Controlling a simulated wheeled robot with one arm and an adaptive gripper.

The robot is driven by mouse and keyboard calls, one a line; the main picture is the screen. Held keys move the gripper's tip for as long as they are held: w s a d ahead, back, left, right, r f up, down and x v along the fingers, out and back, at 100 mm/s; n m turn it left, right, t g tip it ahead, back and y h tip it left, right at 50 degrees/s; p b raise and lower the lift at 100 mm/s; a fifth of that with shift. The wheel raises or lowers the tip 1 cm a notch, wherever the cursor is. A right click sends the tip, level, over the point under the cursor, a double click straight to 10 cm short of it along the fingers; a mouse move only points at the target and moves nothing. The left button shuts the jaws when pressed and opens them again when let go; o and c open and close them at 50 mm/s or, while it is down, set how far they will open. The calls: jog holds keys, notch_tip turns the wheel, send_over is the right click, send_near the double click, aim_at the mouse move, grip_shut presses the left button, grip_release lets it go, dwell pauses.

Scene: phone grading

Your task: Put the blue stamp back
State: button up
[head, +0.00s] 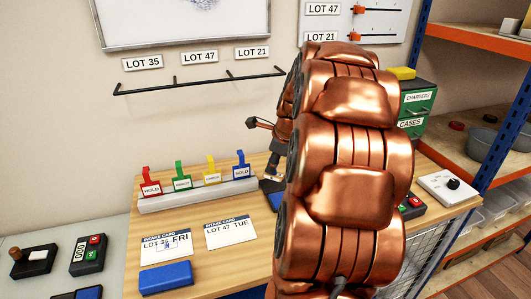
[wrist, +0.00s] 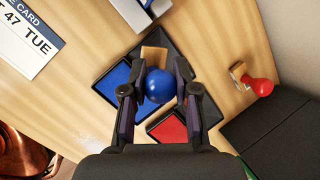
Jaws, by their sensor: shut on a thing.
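The blue stamp has a round blue knob (wrist: 160,87) and a pale wooden block (wrist: 152,56) beyond it in the wrist view. My gripper (wrist: 161,88) is shut on the knob, one finger on each side. The stamp is over or beside a dark ink pad case with a blue pad (wrist: 118,84) and a red pad (wrist: 170,130). I cannot tell whether the stamp touches it. A red stamp (wrist: 260,85) lies to the right on the wooden table. In the head view my arm hides most of this area.
A grey rail (head: 195,196) holds red, green, yellow and blue tags. Two intake cards (head: 230,232) and a blue box (head: 166,277) lie in front. A green drawer unit (head: 420,100) and a white device with a knob (head: 448,187) stand right of my arm.

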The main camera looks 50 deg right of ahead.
jog(key=w+d+p, duration=0.1)
jog(key=w+d, duration=0.1)
jog(key=w, duration=0.1)
jog(key=w+d+p, duration=0.1)
jog(key=w+d, duration=0.2)
jog(key=w+d+f+p, duration=0.1)
jog(key=w+d, duration=0.2)
jog(key=shift+w+f, duration=0.1)
jog(key=shift+w, duration=0.3)
jog(key=shift+f+p, duration=0.8)
jog(key=shift+f, duration=0.95)
jog(key=shift+f, duration=0.15)
jog(key=o, duration=0.9)
